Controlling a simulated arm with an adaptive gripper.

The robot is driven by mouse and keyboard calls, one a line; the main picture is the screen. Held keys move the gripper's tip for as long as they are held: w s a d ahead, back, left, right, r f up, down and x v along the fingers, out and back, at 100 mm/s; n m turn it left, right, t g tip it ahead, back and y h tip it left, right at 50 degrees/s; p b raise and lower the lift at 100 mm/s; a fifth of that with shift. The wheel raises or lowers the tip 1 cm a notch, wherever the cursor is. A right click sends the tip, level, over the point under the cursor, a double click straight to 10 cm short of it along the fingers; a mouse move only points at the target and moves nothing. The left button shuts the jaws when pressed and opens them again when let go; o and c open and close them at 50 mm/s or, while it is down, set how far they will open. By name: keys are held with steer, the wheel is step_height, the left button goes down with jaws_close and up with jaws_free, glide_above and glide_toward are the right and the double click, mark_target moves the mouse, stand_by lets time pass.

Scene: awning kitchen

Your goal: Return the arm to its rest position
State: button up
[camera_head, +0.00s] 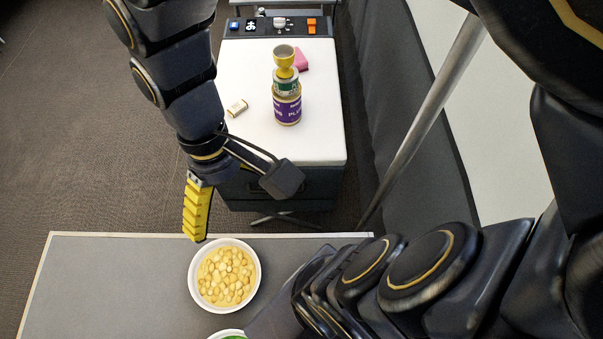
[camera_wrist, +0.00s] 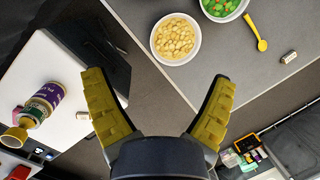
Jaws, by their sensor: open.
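My gripper (camera_wrist: 158,110) is open and empty in the wrist view, with its two yellow ribbed fingers spread apart. In the head view my gripper (camera_head: 197,212) points down just above the back edge of the grey table (camera_head: 110,285), close to the left rim of a white bowl of pale yellow pieces. Only one finger shows clearly there. My arm comes down from the top left of the head view, and more of my dark links fill the right side.
The white bowl (camera_head: 194,288) also shows in the wrist view (camera_wrist: 155,52). A white-topped cabinet (camera_head: 250,75) holds a purple-labelled jar (camera_head: 287,108) with a yellow cup (camera_head: 284,62) above it, a pink block (camera_head: 301,60) and a small cylinder (camera_head: 237,108). A yellow spoon (camera_wrist: 257,33) lies on the table.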

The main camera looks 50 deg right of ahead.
steer(key=shift+m+t+h, duration=0.4)
steer(key=shift+h, duration=0.1)
steer(key=s, duration=0.1)
steer(key=s+d+r, duration=0.1)
steer(key=s, duration=0.1)
steer(key=shift+s+d+r, duration=0.15)
steer(key=shift+s+d, duration=0.25)
stand_by(0.3)
